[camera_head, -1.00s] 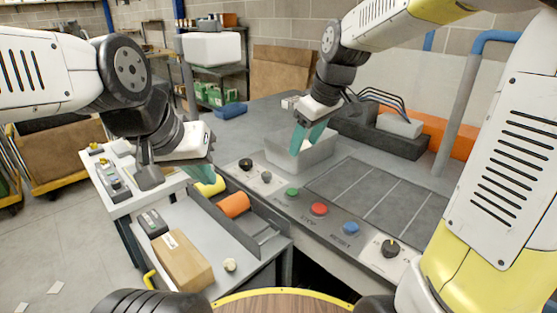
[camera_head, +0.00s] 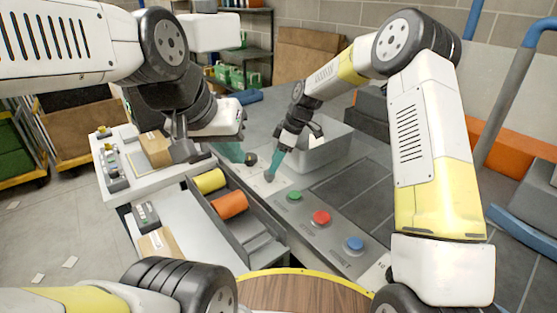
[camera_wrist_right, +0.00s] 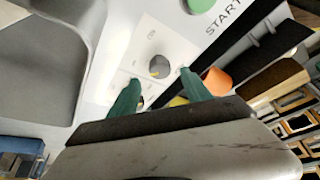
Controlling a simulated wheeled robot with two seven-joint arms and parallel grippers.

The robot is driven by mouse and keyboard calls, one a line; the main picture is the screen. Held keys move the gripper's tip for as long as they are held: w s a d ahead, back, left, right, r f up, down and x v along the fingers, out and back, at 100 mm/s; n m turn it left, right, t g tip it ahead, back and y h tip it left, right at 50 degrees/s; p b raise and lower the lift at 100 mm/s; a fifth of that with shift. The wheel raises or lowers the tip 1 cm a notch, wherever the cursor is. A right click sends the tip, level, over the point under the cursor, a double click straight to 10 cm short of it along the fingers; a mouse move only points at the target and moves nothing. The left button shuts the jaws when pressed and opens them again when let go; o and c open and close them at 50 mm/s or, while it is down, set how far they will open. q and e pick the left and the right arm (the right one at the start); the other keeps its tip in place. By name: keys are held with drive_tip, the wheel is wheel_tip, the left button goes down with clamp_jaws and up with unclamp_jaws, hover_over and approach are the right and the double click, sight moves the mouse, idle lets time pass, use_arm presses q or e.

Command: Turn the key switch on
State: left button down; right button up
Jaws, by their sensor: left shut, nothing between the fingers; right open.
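The key switch (camera_wrist_right: 160,66) is a round metal piece with a yellowish mark on a pale plate, seen in the right wrist view. My right gripper (camera_wrist_right: 158,79) is open, its two green fingertips on either side of the switch; I cannot tell whether they touch it. In the head view the right gripper (camera_head: 270,177) points down at the panel and largely covers the switch. My left gripper (camera_head: 243,158) is shut and empty, its tips close to a black knob (camera_head: 251,158) at the panel's far left end.
Green (camera_head: 294,196), red (camera_head: 320,217) and blue (camera_head: 354,244) buttons run along the panel towards me. A grey bin (camera_head: 318,155) stands behind the right gripper. A drawer with a yellow roll (camera_head: 209,181) and an orange roll (camera_head: 229,205) is left of the panel.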

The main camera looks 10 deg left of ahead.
sight(270, 177)
drive_tip(key=shift+x, duration=2.15)
clamp_jaws()
